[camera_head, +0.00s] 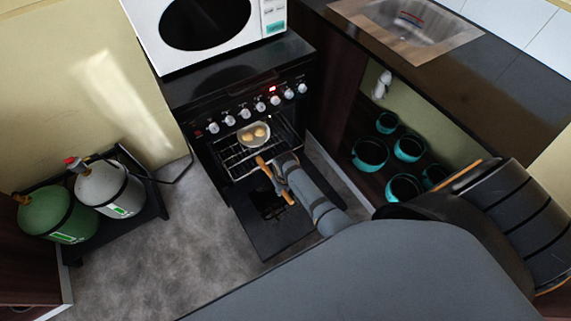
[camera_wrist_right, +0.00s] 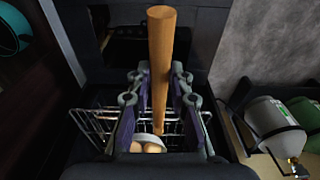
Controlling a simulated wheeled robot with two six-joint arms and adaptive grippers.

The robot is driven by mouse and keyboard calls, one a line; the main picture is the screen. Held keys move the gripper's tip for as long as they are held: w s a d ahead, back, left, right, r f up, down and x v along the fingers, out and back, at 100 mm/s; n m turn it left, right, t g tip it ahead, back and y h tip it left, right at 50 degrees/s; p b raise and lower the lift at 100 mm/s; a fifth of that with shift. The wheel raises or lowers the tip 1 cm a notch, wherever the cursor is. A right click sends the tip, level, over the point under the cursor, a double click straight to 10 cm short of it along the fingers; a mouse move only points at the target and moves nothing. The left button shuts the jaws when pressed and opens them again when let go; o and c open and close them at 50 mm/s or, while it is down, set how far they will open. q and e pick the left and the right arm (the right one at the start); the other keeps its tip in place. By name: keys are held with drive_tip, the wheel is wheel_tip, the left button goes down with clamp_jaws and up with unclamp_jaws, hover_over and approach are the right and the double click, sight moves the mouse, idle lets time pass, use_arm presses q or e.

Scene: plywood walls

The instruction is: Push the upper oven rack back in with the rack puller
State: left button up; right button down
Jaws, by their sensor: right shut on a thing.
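The rack puller is a wooden stick (camera_head: 264,166); it also shows in the wrist view (camera_wrist_right: 161,45), standing between the finger pads. My right gripper (camera_head: 276,176) is shut on it, in front of the oven, with the fingers also in the wrist view (camera_wrist_right: 158,88). The upper oven rack (camera_head: 236,160) is a wire rack sticking out of the open oven (camera_head: 207,152). A pale dish (camera_head: 243,141) with round yellowish items (camera_head: 254,133) sits on the rack. I cannot tell whether the stick touches the rack. My left gripper is not in view.
The oven door (camera_head: 262,232) hangs open below the rack. Teal pots (camera_head: 369,154) stand on a shelf to the right. Gas cylinders (camera_head: 110,187) stand in a dark holder at left. The grey floor (camera_head: 170,265) between is clear. A white microwave (camera_head: 205,50) sits above the oven.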

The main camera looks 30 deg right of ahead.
sight(268, 170)
drive_tip(key=shift+w+a+b, duration=0.15)
drive_tip(key=shift+w+b, duration=0.7)
drive_tip(key=shift+w, duration=1)
drive_tip(key=shift+w+a+b, duration=0.2)
drive_tip(key=shift+w+b, duration=1.45)
drive_tip(key=shift+w, duration=0.8)
drive_tip(key=shift+w+a+f+b, duration=0.1)
drive_tip(key=shift+w+b, duration=1.15)
drive_tip(key=shift+w, duration=0.25)
drive_tip(key=w+b, duration=0.4)
drive_tip(key=shift+a, duration=0.15)
drive_tip(key=shift+r+p, duration=1.9)
drive_tip(key=shift+p, duration=0.35)
drive_tip(key=s+p, duration=0.2)
drive_tip(key=p, duration=0.1)
drive_tip(key=s+r+p, duration=0.1)
drive_tip(key=s+p, duration=0.2)
drive_tip(key=p, duration=0.1)
drive_tip(key=s+r+p, duration=0.1)
drive_tip(key=s+p, duration=0.1)
drive_tip(key=p, duration=0.2)
drive_tip(key=shift+s+d+r, duration=0.15)
drive_tip(key=shift+s+d, duration=0.05)
drive_tip(key=shift+d, duration=0.1)
drive_tip(key=shift+s, duration=0.25)
drive_tip(key=shift+s+p, duration=0.1)
drive_tip(key=shift+p, duration=0.2)
drive_tip(key=shift+f, duration=0.2)
